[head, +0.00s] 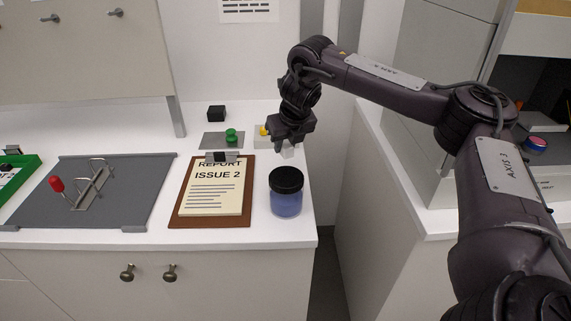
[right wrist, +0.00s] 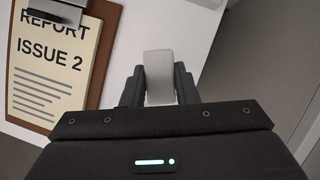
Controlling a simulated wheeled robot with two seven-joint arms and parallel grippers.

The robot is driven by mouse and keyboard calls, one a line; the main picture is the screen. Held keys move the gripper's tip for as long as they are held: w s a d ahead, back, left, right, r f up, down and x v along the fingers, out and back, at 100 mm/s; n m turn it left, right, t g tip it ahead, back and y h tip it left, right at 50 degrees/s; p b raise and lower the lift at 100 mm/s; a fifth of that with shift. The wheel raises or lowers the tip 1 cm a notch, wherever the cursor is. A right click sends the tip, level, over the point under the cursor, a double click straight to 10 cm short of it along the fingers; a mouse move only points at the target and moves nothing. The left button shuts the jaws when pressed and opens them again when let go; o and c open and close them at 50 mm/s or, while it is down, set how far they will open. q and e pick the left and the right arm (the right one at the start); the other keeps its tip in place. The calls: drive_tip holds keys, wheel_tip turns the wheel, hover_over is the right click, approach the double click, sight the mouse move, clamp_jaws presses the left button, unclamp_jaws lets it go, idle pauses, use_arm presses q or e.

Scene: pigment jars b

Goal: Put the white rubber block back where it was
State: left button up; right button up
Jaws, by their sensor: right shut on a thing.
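My right gripper (head: 287,147) is shut on the white rubber block (head: 288,153), above the right end of the white counter, behind the blue jar. In the right wrist view the block (right wrist: 159,76) stands between the two fingers (right wrist: 160,88) and sticks out past their tips. Its lower part is hidden by the gripper. Whether the block touches the counter I cannot tell. My left gripper is not in view.
A blue jar with black lid (head: 286,200) stands near the counter's front edge, beside a clipboard (head: 183,203). Behind are a green-knobbed item (head: 231,135), a yellow item (head: 264,131) and a black box (head: 216,113). A grey mat (head: 125,205) bears a wire rack. A gap lies right of the counter.

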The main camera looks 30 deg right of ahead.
sight(289, 149)
drive_tip(key=shift+f, duration=3.1)
drive_tip(key=o, duration=0.9)
drive_tip(key=shift+f, duration=0.1)
drive_tip(key=v, duration=1.1)
drive_tip(key=shift+r, duration=0.2)
drive_tip(key=shift+s+r+p, duration=0.25)
drive_tip(key=shift+r+p, duration=0.05)
drive_tip(key=shift+r, duration=0.1)
drive_tip(key=shift+a, duration=0.1)
